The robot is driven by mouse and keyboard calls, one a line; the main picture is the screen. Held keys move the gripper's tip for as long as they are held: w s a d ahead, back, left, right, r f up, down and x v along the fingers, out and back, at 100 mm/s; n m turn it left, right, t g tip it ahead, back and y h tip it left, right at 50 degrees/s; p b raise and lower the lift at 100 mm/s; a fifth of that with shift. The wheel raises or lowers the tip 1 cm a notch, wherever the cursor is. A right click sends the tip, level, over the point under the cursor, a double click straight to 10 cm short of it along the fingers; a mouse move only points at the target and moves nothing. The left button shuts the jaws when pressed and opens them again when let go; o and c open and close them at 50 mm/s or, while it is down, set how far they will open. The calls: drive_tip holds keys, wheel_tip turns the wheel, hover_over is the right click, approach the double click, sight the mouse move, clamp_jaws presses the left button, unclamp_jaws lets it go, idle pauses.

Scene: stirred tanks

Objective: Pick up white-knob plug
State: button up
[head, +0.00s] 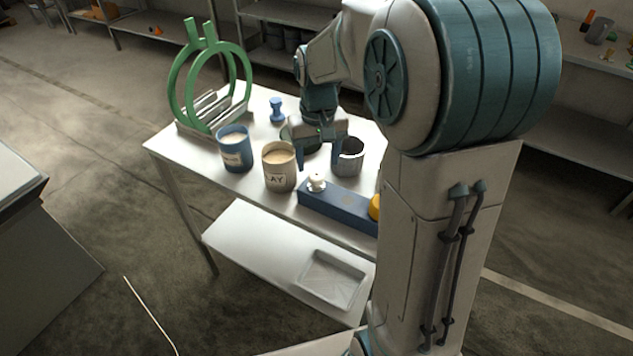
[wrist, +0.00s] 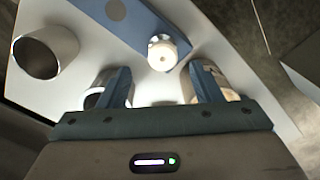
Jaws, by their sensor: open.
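The white-knob plug (head: 316,182) stands on the left end of a long blue block (head: 338,205) at the front of the table. In the wrist view the plug (wrist: 162,52) shows its round pale knob, ahead of my gripper and between the lines of its fingers. My gripper (head: 320,158) is open and empty, with its blue fingers pointing down behind the plug and apart from it. In the wrist view the open fingers (wrist: 162,85) have bare table between them. The plug's lower part is hidden.
A clay-labelled beige cup (head: 279,168) and a blue cup (head: 234,150) stand left of my gripper; a grey metal cup (head: 349,158) stands right. A yellow knob (head: 375,207) sits on the block's right end. A green ring rack (head: 176,95) and a blue plug (head: 277,110) stand behind.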

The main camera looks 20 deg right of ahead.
sight(317, 175)
drive_tip(key=shift+s+a+f, duration=0.1)
drive_tip(key=shift+a+f, duration=0.05)
drive_tip(key=shift+f, duration=2.55)
drive_tip(key=c, duration=1.1)
